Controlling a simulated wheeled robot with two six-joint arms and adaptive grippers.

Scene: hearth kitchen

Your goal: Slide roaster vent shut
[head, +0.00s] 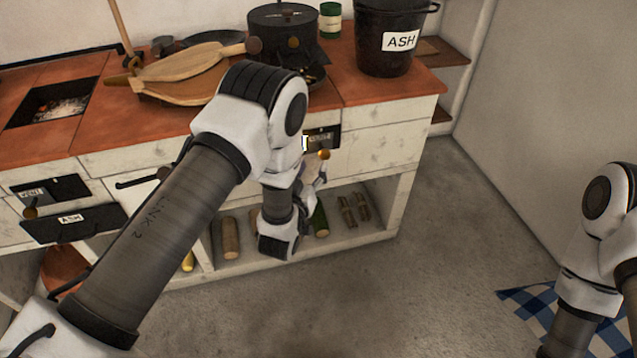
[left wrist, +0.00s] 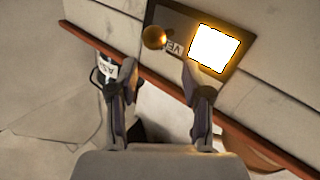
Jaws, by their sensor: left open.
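The roaster vent (head: 322,139) is a dark plate on the counter front, below the black lidded pot. In the left wrist view the vent plate (left wrist: 180,22) has a bright glowing opening, so it is uncovered. A brass knob (left wrist: 154,37) sits at the plate's left end, beside a partly hidden label; the knob also shows in the head view (head: 323,154). My left gripper (head: 316,176) is open and empty close in front of the vent. In the left wrist view its fingers (left wrist: 150,82) point toward the plate, with the knob beyond them; I see no contact. My right gripper is out of view.
A second vent plate (head: 50,190) and an ash drawer (head: 72,222) are on the counter front at left. A black ash bucket (head: 390,55), a lidded pot (head: 282,30) and bellows (head: 185,75) stand or lie on the counter. Logs lie on the shelf below.

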